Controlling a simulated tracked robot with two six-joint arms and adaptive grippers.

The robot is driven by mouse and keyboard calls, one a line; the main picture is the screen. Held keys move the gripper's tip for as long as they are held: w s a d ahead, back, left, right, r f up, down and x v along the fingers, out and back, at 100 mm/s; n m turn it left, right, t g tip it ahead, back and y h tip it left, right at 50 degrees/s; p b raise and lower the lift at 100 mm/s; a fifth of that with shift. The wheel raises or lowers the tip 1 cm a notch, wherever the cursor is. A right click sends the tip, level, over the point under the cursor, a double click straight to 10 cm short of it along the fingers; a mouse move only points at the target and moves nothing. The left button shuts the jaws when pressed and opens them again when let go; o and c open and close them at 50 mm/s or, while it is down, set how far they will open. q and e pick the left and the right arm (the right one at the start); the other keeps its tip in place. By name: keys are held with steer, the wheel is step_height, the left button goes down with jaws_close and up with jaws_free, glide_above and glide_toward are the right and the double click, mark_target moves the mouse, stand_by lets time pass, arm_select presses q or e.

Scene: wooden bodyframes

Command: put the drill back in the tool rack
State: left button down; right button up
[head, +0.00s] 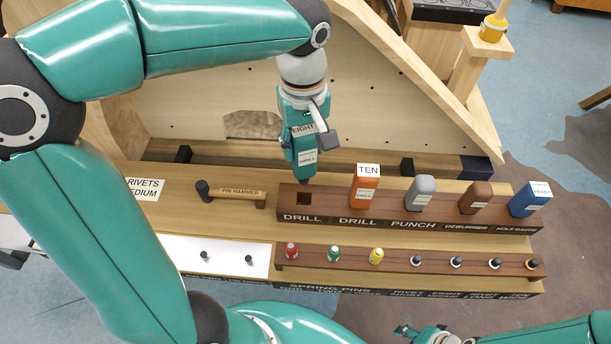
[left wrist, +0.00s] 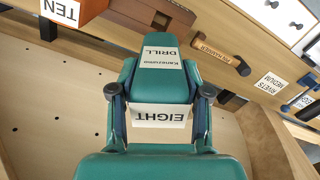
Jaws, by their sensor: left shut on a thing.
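My left gripper (head: 311,138) is shut on the teal drill (head: 306,160), labelled EIGHT, and holds it roughly upright. The drill's lower tip is close above the brown tool rack (head: 330,208), near the empty square slot (head: 304,198) over the left DRILL label. I cannot tell whether the tip touches the rack. In the left wrist view the fingers (left wrist: 160,93) lie on both sides of the drill (left wrist: 160,70), and the slot is hidden. My right gripper (head: 410,331) shows only partly at the bottom edge of the head view; its jaws are unclear.
An orange drill (head: 364,190) labelled TEN stands right of the empty slot, then a grey punch (head: 420,192), brown deburrer (head: 476,197) and blue tool (head: 530,199). A pin hammer (head: 235,193) lies to the left. A lower rack (head: 310,262) in front holds several small pins.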

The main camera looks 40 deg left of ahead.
mark_target(304, 176)
arm_select(q)
step_height(304, 176, down, 10)
steer(key=shift+r+b, duration=0.25)
steer(key=shift+b, duration=0.15)
steer(key=shift+f, duration=0.1)
steer(key=shift+f+b, duration=0.25)
steer(key=shift+b, duration=0.1)
steer(key=c, duration=0.5)
jaws_free()
steer(key=shift+r, duration=0.15)
